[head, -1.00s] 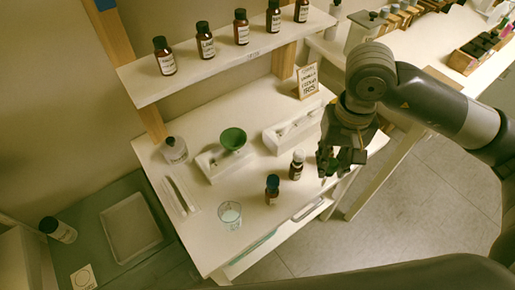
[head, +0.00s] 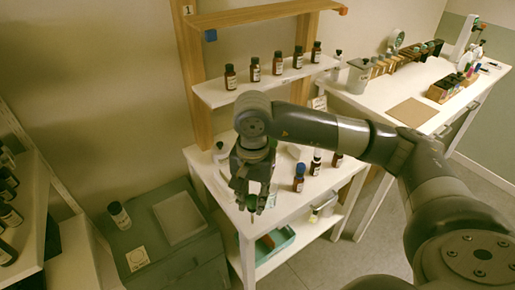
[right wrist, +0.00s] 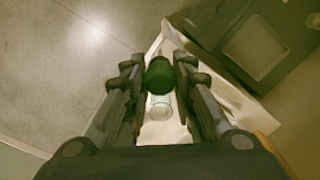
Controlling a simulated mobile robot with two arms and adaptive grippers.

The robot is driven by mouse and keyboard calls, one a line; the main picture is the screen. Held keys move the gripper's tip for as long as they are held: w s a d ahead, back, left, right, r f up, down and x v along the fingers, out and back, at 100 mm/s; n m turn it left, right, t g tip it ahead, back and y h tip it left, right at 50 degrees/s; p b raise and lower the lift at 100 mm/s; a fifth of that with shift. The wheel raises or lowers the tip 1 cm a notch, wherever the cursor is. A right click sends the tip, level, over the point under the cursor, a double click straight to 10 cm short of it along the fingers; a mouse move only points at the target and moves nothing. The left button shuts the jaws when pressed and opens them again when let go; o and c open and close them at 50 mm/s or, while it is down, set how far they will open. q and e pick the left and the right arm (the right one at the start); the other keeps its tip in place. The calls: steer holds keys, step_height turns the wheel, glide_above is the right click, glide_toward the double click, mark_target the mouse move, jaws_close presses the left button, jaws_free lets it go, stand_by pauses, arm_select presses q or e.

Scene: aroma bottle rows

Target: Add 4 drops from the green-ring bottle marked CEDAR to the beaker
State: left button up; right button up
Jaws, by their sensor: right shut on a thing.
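My right gripper (head: 252,205) is shut on a green-topped piece (head: 251,201), probably a dropper, above the table's front left part. In the right wrist view the green top (right wrist: 159,75) sits between the fingers of my right gripper (right wrist: 159,78). The beaker (right wrist: 160,107), clear with pale contents, shows close beside it in that view; I cannot tell whether the tip is over it. In the head view the gripper mostly hides the beaker. Brown bottles, one blue-topped (head: 298,180), one white-topped (head: 316,162) and a third (head: 337,159), stand to the right. No CEDAR label is readable. My left gripper is out of view.
A shelf (head: 215,95) with several brown bottles stands over the back of the white table (head: 328,180). A green cabinet at left bears a pale tray (head: 180,218) and a dark-capped bottle (head: 119,215). Another bench (head: 375,110) stands at right.

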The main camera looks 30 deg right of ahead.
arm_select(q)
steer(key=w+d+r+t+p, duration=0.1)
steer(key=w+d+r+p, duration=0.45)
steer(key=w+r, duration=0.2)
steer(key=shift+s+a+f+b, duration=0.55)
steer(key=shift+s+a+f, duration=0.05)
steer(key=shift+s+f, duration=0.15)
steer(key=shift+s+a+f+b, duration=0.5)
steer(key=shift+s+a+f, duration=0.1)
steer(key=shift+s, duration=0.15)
arm_select(e)
steer(key=w+d+f+m, duration=0.1)
steer(key=w+d+m, duration=0.8)
steer(key=m, duration=1)
steer(key=shift+w+d+m, duration=0.3)
steer(key=shift+w+d, duration=0.05)
steer(key=shift+d, duration=0.9)
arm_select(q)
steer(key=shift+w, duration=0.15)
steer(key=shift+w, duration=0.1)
arm_select(e)
steer(key=shift+f, duration=0.1)
steer(key=c, duration=0.4)
